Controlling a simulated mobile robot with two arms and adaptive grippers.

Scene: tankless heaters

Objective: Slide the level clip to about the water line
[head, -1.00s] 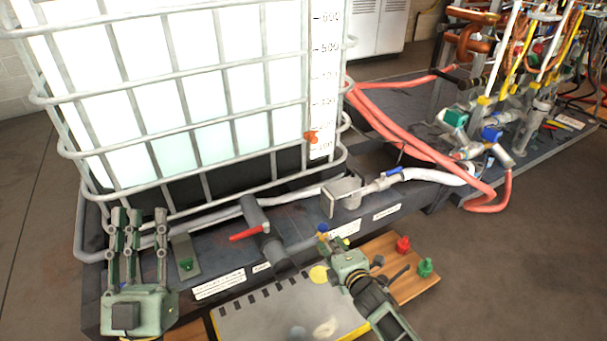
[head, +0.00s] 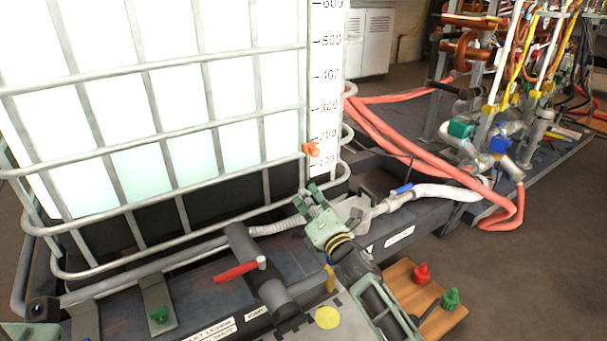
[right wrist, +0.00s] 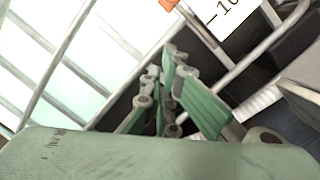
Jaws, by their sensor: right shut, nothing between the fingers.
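The orange level clip (head: 311,149) sits at the left edge of the white number scale (head: 326,95) on the caged tank (head: 235,85), between the 100 and 200 marks. The tank's lower part looks faintly tinted; I cannot make out a sharp water line. My right gripper (head: 309,193) is shut and empty, below the clip and apart from it. In the right wrist view its fingers (right wrist: 170,85) point toward the cage, with part of the clip (right wrist: 168,4) at the top edge. Only a sliver of my left gripper (head: 22,333) shows at the bottom left corner; its fingers are out of view.
Metal cage bars (head: 165,136) cross the tank front. Below are a dark valve with a red handle (head: 238,271) and a blue-handled valve (head: 401,189) on a white hose. Pink hoses (head: 400,137) run right to copper piping. A wooden board (head: 415,290) holds red and green fittings.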

